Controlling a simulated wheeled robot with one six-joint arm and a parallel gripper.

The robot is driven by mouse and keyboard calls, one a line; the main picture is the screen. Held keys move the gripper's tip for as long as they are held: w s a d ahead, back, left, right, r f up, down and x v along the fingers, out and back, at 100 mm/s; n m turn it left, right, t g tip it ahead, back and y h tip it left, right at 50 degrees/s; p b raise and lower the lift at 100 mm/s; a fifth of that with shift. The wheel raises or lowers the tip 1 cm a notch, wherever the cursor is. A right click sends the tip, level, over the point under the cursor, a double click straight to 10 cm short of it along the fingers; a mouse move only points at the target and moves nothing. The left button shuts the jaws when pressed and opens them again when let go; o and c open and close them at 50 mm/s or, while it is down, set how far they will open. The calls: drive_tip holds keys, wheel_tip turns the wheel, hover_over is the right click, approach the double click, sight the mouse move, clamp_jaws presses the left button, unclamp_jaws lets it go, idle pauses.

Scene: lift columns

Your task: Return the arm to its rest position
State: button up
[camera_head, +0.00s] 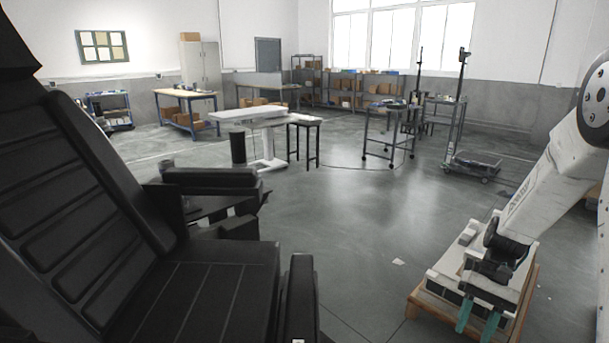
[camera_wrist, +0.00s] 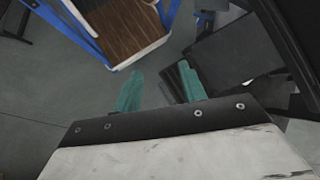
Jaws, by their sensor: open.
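My white arm (camera_head: 540,190) reaches down along the right side of the head view. My gripper (camera_head: 478,320) hangs at its lower end, with two teal fingers pointing down and a gap between them. In the head view it overlaps a pale blocky stack on a wooden pallet; I cannot tell whether it touches them. In the wrist view my gripper (camera_wrist: 160,88) shows the same two fingers apart, with nothing between them.
A black padded seat (camera_head: 190,290) fills the left foreground. The wooden pallet (camera_head: 420,302) is at lower right. A white-topped table (camera_head: 247,113) stands mid-room. The grey floor between is mostly clear. A blue-framed, wood-topped piece (camera_wrist: 125,30) shows in the wrist view.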

drive_tip(key=s+a+r+n+t+h, duration=0.2)
drive_tip(key=s+a+r, duration=0.3)
drive_tip(key=s+r, duration=0.5)
drive_tip(key=s+a+r+n+t+h, duration=0.1)
drive_tip(key=s+a+r+t+h, duration=0.2)
drive_tip(key=s+r, duration=0.7)
wheel_tip(320, 180, up, 2)
drive_tip(key=shift+a+r+n+t, duration=0.1)
drive_tip(key=shift+a+n+t, duration=0.3)
drive_tip(key=shift+a+t, duration=0.75)
drive_tip(key=shift+d, duration=0.15)
drive_tip(key=shift+c, duration=0.5)
